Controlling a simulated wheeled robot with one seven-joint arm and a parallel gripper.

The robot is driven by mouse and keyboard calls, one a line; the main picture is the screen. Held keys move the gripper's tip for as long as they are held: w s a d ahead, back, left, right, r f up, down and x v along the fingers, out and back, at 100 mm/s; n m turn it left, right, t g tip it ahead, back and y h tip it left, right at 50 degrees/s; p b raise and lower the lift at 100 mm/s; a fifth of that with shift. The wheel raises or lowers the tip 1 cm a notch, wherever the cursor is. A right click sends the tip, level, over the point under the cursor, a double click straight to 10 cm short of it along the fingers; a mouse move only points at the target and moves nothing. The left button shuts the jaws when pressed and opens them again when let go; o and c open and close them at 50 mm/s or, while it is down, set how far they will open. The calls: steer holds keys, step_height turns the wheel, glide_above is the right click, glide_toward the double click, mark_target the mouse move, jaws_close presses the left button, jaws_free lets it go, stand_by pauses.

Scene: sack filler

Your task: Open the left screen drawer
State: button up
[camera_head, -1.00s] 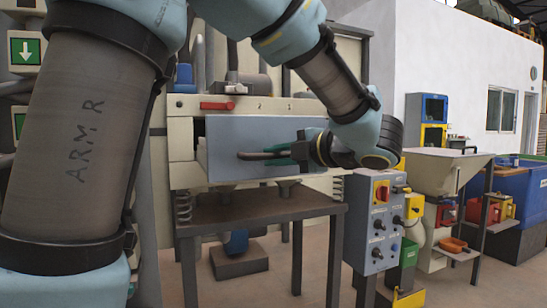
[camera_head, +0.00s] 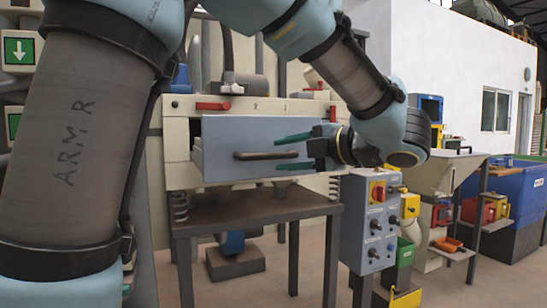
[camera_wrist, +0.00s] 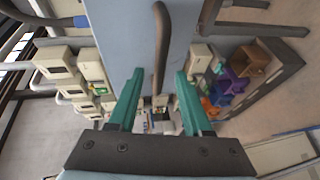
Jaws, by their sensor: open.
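The screen drawer (camera_head: 225,165) has a grey-blue front with a dark horizontal bar handle (camera_head: 252,156). It stands out from its cream housing (camera_head: 180,150), with its left side wall showing, so it is partly open. My gripper (camera_head: 277,153) is open at the right end of the handle, one green finger above it and one below. In the wrist view, the drawer front (camera_wrist: 120,35) fills the upper middle and the handle (camera_wrist: 161,40) lies between and beyond the spread fingertips (camera_wrist: 159,75). The jaws are not closed on it.
Red levers sit on the housing at left (camera_head: 213,105) and right (camera_head: 332,113). A dark metal stand (camera_head: 245,207) is below the drawer. A grey control box (camera_head: 372,225) with knobs stands at right, below my gripper. Floor is clear in front.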

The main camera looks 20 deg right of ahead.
steer(key=v, duration=0.6)
steer(key=shift+s, duration=0.15)
